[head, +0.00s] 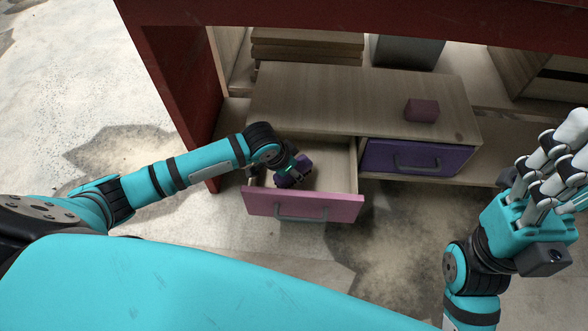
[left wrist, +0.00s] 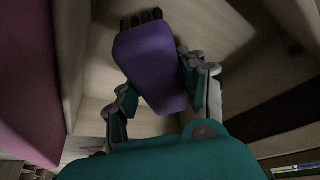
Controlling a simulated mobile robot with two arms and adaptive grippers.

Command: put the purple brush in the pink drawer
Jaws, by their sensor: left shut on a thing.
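The pink drawer (head: 343,208) is pulled open at the lower left of the wooden cabinet. Its pink front also shows at the left of the left wrist view (left wrist: 25,100). My left gripper (head: 291,171) is over the open drawer, within its walls in the head view. It is shut on the purple brush (left wrist: 148,55), with a finger on each side of the purple block. Dark bristles show at the brush's far end. I cannot tell whether the brush touches the drawer floor. My right gripper (head: 548,180) is at the far right, fingers extended and empty.
A purple drawer (head: 415,157) beside the pink one is shut. A dark pink block (head: 421,109) sits on the wooden cabinet top (head: 330,95). Stacked boards (head: 308,45) and a grey box (head: 405,51) stand behind. A red frame (head: 180,80) surrounds the cabinet.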

